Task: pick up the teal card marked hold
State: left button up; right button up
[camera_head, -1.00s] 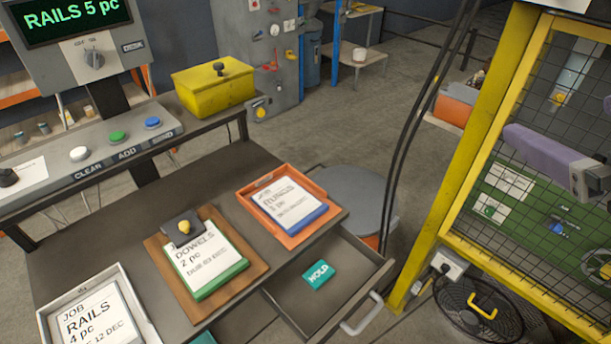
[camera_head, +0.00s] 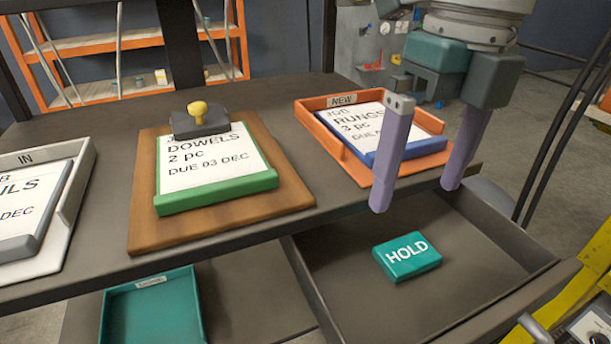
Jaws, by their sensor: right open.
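The teal card (camera_head: 407,257) marked HOLD lies flat in the open drawer (camera_head: 340,290) under the table's right side. My right gripper (camera_head: 415,203) comes in from the top right with its two purple fingers apart and nothing between them. Its fingertips are above and behind the card as seen here, in front of the orange tray, and do not touch the card. The card is fully in view. My left gripper is not in view.
The orange tray (camera_head: 318,122) marked NEW holds a RUNGS card. A wooden clipboard (camera_head: 140,225) holds the DOWELS card. A white IN tray (camera_head: 85,190) stands at left. A teal tray (camera_head: 190,310) sits below the table edge. The drawer around the card is empty.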

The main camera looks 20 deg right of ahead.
send_over(406, 248)
jog(key=shift+h, duration=0.3)
jog(key=f, duration=0.4)
jog(key=shift+s+a+f, duration=0.1)
jog(key=shift+s+f, duration=0.05)
jog(key=shift+s, duration=0.05)
jog(key=f, duration=0.5)
jog(key=shift+w+f, duration=0.2)
jog(key=shift+f, duration=0.2)
jog(key=shift+c, duration=0.4)
jog(key=c, duration=1)
jog(key=shift+r, duration=0.15)
